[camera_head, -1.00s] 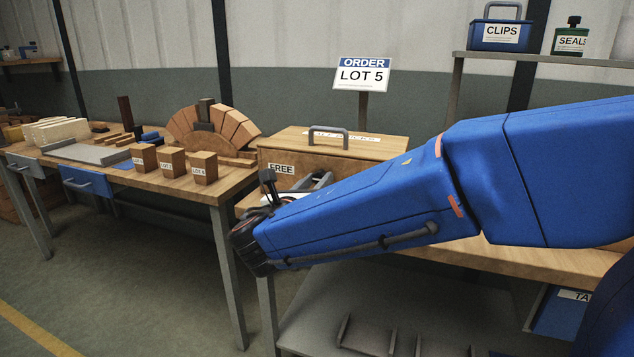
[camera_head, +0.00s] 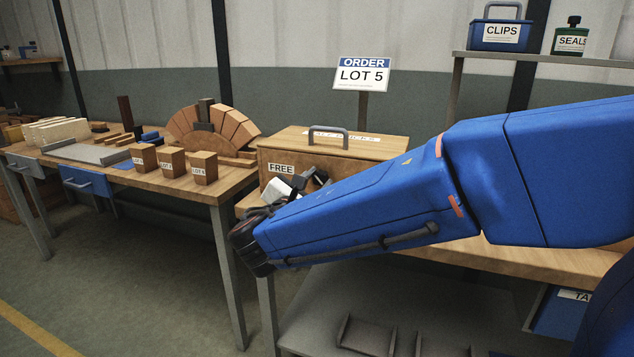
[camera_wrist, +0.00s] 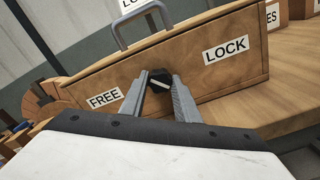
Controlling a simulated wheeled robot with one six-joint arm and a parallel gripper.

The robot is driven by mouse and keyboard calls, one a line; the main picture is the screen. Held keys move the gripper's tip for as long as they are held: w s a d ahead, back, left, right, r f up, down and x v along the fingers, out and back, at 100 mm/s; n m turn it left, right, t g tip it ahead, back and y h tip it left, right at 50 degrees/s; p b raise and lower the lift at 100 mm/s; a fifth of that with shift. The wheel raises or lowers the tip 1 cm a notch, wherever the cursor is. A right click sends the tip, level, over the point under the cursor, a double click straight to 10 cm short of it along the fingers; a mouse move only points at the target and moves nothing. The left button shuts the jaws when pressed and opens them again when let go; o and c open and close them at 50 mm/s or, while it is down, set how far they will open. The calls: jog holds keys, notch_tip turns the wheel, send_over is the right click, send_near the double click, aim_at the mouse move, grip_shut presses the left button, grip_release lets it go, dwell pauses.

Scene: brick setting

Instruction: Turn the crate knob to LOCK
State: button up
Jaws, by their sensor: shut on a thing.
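The wooden crate (camera_head: 345,144) stands on the bench with a grey handle (camera_head: 328,130) on its lid. Its front bears a FREE label (camera_head: 281,168); the wrist view shows FREE (camera_wrist: 104,97) at left and LOCK (camera_wrist: 226,50) at right. The dark knob (camera_wrist: 158,84) sits between these labels, with a pale line on its face. My gripper (camera_wrist: 160,86) is shut on the knob, one finger on each side. In the head view my arm hides the knob and the LOCK label. The wrist picture is tilted, and I cannot tell exactly where the knob points.
A sign (camera_head: 363,75) reading LOT 5 stands behind the crate. The left table (camera_head: 150,180) holds lot blocks (camera_head: 172,162) and a brick arch (camera_head: 213,127). A shelf (camera_head: 560,58) at the right holds a CLIPS box and a SEALS bottle.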

jog(key=m, duration=0.4)
jog(key=shift+m, duration=1.9)
jog(key=o, duration=1.1)
jog(key=shift+c, duration=0.2)
jog(key=v, duration=1.7)
jog(key=shift+s, duration=0.2)
jog(key=shift+s+a, duration=0.1)
